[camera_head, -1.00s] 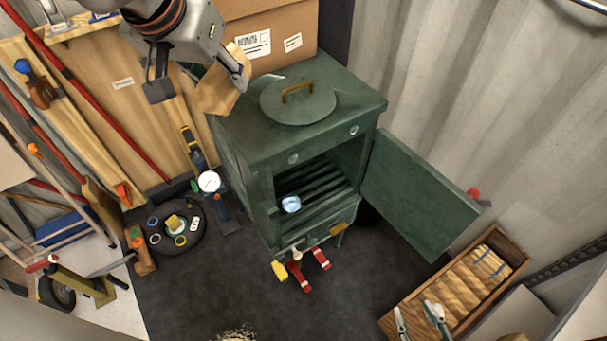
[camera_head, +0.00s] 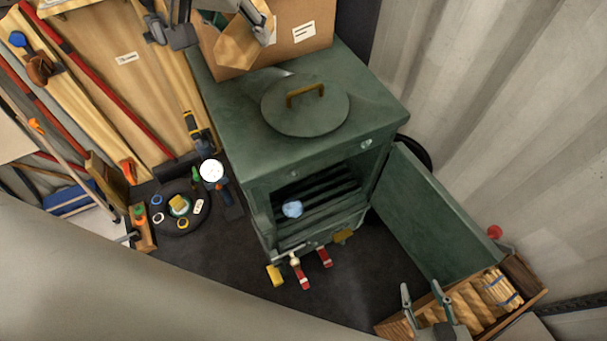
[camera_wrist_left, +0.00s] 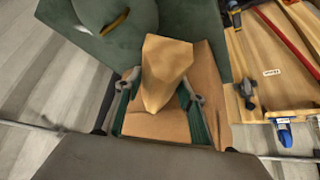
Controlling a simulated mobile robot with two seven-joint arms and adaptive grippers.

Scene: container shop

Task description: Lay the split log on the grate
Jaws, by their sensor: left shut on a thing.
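A tan, wedge-shaped split log (camera_head: 236,48) is held by my left gripper (camera_head: 246,28) at the top, by the rear left of the green stove's top. In the left wrist view the log (camera_wrist_left: 163,75) sits between the two fingers, in front of a cardboard box. The grate (camera_head: 322,193) is a set of dark bars inside the stove's open firebox. A small pale blue lump (camera_head: 292,209) lies at the front left of the grate. My right gripper (camera_head: 425,298) is open at the lower right, by the crate of wood.
The green stove (camera_head: 225,95) has a round lid (camera_head: 305,105) with a brass handle on top. Its door (camera_head: 432,215) stands open to the right. A cardboard box (camera_head: 302,50) is behind. A wooden crate (camera_head: 541,292) of split wood is lower right. A black tray (camera_head: 180,230) is left.

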